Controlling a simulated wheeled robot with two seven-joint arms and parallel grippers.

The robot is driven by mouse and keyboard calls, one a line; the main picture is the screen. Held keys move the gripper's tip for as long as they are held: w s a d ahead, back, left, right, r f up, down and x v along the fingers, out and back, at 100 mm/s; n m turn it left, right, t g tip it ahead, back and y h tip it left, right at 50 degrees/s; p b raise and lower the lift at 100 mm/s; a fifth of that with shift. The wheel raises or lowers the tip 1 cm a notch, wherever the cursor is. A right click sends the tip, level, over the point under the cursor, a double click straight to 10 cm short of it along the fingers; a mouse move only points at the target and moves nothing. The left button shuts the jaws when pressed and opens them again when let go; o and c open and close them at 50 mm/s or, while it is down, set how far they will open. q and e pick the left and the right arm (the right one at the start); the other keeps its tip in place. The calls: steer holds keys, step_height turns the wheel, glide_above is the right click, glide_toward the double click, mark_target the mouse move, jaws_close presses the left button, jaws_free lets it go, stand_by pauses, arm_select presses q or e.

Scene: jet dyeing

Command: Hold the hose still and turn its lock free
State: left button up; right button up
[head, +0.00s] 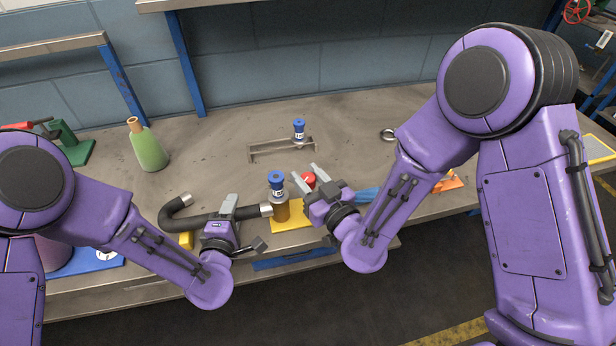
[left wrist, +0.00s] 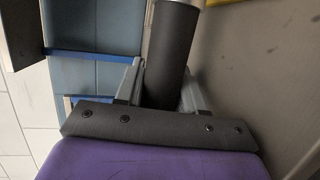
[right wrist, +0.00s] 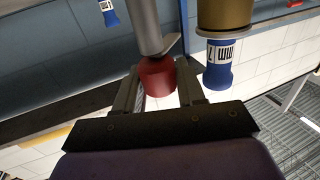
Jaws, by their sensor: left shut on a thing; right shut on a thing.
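The black hose (head: 190,222) lies along the front of the bench, bent at its left end, with bare metal ends. My left gripper (head: 230,206) is shut around its straight part. In the left wrist view the hose (left wrist: 170,55) stands between the two fingers. My right gripper (head: 306,176) is shut on a red round piece (head: 308,180), right of the hose's metal end. In the right wrist view this red piece (right wrist: 157,76) sits between the fingers, at the end of a grey metal cylinder (right wrist: 143,22). I cannot tell whether it is the hose's lock.
A blue-capped brassy fitting (head: 279,208) stands close left of my right gripper, on a yellow plate (head: 290,222). Behind are a metal rack (head: 265,152) and another blue-capped piece (head: 299,128). A green bottle (head: 147,148) stands back left. A dark ring (head: 388,134) lies back right.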

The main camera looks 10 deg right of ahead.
mark_target(308, 177)
steer(key=m+h, duration=0.2)
steer(key=h, duration=0.2)
steer(key=m+h, duration=0.3)
steer(key=h, duration=0.1)
steer(key=shift+a+m+t+h, duration=0.1)
steer(key=shift+m+t+h, duration=0.2)
steer(key=shift+h, duration=0.1)
steer(key=o, duration=0.9)
steer(key=shift+o, duration=0.2)
step_height(308, 177, up, 10)
